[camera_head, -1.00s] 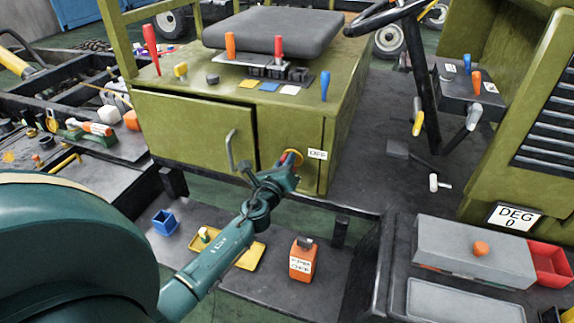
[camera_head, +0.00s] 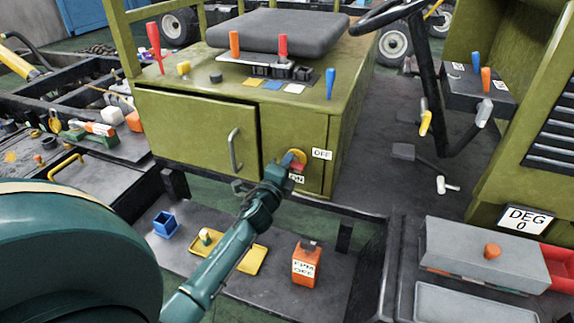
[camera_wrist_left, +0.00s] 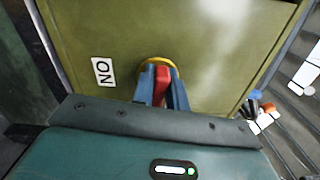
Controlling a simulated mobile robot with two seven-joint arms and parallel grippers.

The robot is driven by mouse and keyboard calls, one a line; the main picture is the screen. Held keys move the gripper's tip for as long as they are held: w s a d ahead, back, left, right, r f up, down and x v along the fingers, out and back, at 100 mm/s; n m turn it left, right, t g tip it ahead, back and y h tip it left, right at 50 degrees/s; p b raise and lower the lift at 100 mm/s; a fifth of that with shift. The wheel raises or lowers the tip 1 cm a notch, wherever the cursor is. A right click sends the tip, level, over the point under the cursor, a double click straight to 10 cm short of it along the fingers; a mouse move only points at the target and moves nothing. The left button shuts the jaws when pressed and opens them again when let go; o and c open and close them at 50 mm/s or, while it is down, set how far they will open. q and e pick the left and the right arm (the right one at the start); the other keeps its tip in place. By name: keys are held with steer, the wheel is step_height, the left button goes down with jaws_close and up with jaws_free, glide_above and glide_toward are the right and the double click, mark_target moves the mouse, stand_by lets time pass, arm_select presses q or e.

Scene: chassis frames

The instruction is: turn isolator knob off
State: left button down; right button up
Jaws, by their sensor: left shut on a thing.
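The isolator knob is a red grip (camera_wrist_left: 162,76) on a round yellow plate (camera_wrist_left: 152,64), set in the olive cabinet's front panel. In the head view the yellow plate (camera_head: 297,156) shows beyond my left gripper (camera_head: 292,168), with a bit of red beside the fingers. The OFF label (camera_head: 321,154) is right of the knob and the ON label (camera_head: 296,178) is below it. In the wrist view the ON label (camera_wrist_left: 103,71) stands sideways, left of the knob. My left gripper (camera_wrist_left: 163,88) is shut on the red grip, one blue finger on each side. My right gripper is out of view.
A cabinet door with a handle (camera_head: 234,150) is left of the knob. Below stand a blue box (camera_head: 165,223), a yellow tray (camera_head: 251,261) and an orange container (camera_head: 305,266). A grey box (camera_head: 485,258) sits at the lower right.

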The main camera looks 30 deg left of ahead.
arm_select(q)
steer(key=shift+f+n, duration=0.1)
steer(key=shift+n, duration=0.9)
steer(key=c, duration=1.4)
jaws_free()
steer(key=shift+s, duration=0.1)
steer(key=b+v, duration=0.1)
steer(key=v, duration=1.2)
